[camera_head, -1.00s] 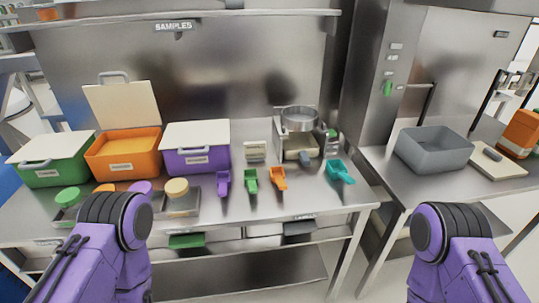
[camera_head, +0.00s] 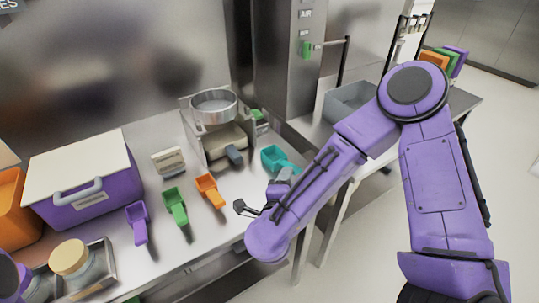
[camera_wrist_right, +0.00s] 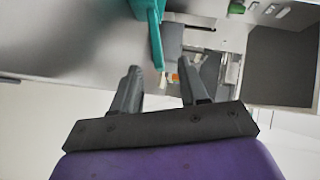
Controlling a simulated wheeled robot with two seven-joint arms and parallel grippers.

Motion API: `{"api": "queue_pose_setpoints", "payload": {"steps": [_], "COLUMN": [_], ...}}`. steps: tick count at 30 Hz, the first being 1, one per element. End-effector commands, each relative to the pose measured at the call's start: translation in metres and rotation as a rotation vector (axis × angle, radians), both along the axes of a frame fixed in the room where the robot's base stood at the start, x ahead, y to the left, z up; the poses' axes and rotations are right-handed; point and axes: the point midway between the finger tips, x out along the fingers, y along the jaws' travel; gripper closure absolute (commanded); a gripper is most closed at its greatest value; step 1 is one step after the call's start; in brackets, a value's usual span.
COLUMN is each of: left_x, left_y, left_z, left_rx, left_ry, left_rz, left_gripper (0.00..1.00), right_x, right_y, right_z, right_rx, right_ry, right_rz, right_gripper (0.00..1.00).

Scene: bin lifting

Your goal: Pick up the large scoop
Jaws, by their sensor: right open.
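The teal scoop (camera_head: 274,158), which looks the largest of the scoops, lies on the metal table near its right front edge, partly hidden by my right arm. My right gripper (camera_head: 258,199) is open and empty beside it, on the near side, close to the table edge. In the right wrist view, the teal scoop's handle (camera_wrist_right: 150,28) points down toward the gap between the two dark fingertips (camera_wrist_right: 158,78); the fingers do not appear closed on it. My left gripper is out of view.
Orange (camera_head: 209,190), green (camera_head: 175,206) and purple (camera_head: 138,223) scoops lie left of the gripper. A sieve (camera_head: 214,105) on a metal stand is behind. A purple bin (camera_head: 98,200) stands at left. A grey tub (camera_head: 345,103) is on the right-hand counter.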

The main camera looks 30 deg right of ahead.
Motion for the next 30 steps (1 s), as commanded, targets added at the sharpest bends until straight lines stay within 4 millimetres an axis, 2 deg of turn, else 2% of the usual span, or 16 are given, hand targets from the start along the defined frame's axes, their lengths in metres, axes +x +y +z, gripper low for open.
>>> {"api": "queue_pose_setpoints", "payload": {"steps": [3, 8, 15, 24, 28, 30], "left_x": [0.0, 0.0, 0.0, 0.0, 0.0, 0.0], "left_y": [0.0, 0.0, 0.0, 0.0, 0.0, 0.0], "left_z": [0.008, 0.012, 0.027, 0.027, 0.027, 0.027], "left_rx": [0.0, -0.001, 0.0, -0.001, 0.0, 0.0], "left_ry": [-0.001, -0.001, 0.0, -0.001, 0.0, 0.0], "left_rz": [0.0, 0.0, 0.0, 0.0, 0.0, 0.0], "left_gripper": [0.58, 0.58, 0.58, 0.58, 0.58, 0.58], "right_x": [0.018, 0.033, 0.063, 0.069, 0.069, 0.069], "right_y": [-0.013, -0.022, -0.049, -0.055, -0.055, -0.055], "right_z": [-0.004, -0.01, -0.021, -0.026, -0.026, -0.026], "right_rx": [0.0, -0.002, -0.004, -0.005, -0.005, -0.006], "right_ry": [0.004, 0.007, 0.01, 0.01, 0.01, 0.01], "right_rz": [0.002, 0.012, 0.012, 0.013, 0.013, 0.013], "right_gripper": [0.56, 0.56, 0.56, 0.56, 0.99, 1.0]}}
